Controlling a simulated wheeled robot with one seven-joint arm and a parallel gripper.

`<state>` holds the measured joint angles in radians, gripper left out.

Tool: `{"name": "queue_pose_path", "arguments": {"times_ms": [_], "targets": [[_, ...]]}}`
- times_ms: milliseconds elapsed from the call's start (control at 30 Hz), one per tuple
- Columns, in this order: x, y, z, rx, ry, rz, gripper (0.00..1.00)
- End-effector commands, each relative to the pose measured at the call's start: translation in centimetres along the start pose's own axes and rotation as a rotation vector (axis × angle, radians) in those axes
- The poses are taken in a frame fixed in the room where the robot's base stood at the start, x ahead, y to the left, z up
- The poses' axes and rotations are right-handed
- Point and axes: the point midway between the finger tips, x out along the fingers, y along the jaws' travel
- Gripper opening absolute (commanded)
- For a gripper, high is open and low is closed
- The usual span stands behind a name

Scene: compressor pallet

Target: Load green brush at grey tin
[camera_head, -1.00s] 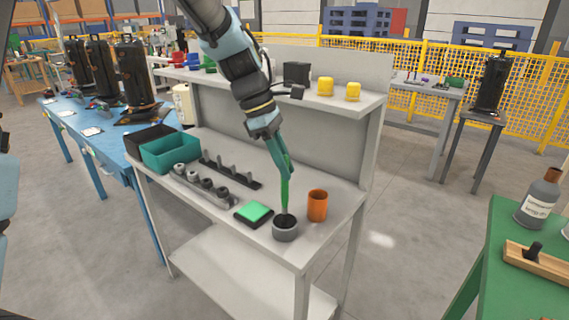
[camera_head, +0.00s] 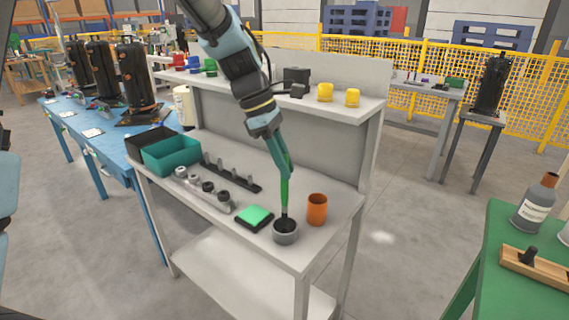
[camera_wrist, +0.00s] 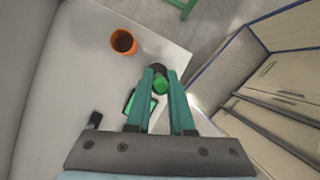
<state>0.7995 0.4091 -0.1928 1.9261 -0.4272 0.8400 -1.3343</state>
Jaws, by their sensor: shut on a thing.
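The green brush (camera_head: 284,197) hangs upright from my gripper (camera_head: 282,168), bristles down. Its dark bristle end is at the mouth of the grey tin (camera_head: 286,234), and appears to be inside the rim. My gripper is shut on the brush's upper handle, above the tin. In the wrist view the green brush (camera_wrist: 161,86) shows between the two teal fingers of my gripper (camera_wrist: 160,80). The tin (camera_wrist: 158,68) is mostly hidden behind the brush there; only a dark part shows.
An orange cup (camera_head: 317,210) stands close to the right of the tin, and a green-topped pad (camera_head: 255,216) lies to its left. A row of small fittings (camera_head: 208,188), a black rack (camera_head: 232,176) and a teal bin (camera_head: 171,155) are farther left. The bench's front edge is near the tin.

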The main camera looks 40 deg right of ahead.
Motion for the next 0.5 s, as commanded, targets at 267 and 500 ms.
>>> {"name": "queue_pose_path", "arguments": {"times_ms": [267,500], "targets": [[-2.4,0.0,1.0,0.001,0.000,0.001,0.00],[-4.1,0.0,1.7,0.001,-0.001,0.002,0.00]]}}
